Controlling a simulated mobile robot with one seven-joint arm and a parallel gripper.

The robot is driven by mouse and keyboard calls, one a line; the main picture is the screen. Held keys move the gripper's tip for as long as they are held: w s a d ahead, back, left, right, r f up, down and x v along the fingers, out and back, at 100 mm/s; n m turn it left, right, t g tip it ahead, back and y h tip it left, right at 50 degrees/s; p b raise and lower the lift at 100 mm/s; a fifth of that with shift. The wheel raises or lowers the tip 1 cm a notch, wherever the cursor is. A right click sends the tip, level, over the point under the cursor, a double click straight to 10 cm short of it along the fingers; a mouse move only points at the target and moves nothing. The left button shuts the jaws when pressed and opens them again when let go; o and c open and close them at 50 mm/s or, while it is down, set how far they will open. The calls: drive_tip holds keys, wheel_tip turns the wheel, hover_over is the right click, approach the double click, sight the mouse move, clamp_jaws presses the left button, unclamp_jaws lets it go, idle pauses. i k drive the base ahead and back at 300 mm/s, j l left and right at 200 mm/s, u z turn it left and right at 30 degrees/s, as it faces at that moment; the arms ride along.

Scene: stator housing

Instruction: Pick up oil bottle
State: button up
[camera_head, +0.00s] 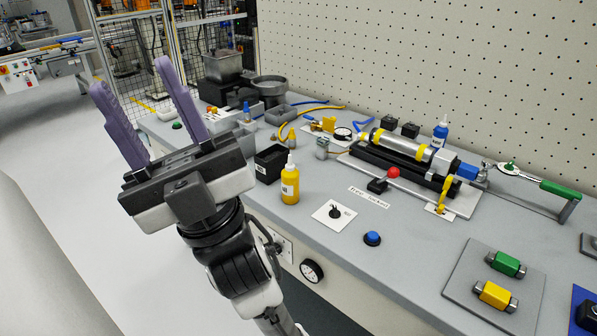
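A blue bottle (440,133) with a pale nozzle stands farther back, behind the metal cylinder. The labels are too small to read, so I cannot tell for sure which one holds oil. My gripper (130,75) has two purple fingers spread apart with nothing between them. It points up and away, to the left of the yellow bottle and apart from it.
A black open bin (271,164) stands just left of the yellow bottle. A knob on a white plate (335,213) and a blue button (372,238) are to its right. The clamped cylinder (402,146) lies behind. A pegboard wall (450,60) closes the back.

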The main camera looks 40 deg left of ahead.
sight(290, 180)
drive_tip(key=j+z, duration=0.1)
drive_tip(key=j, duration=1.3)
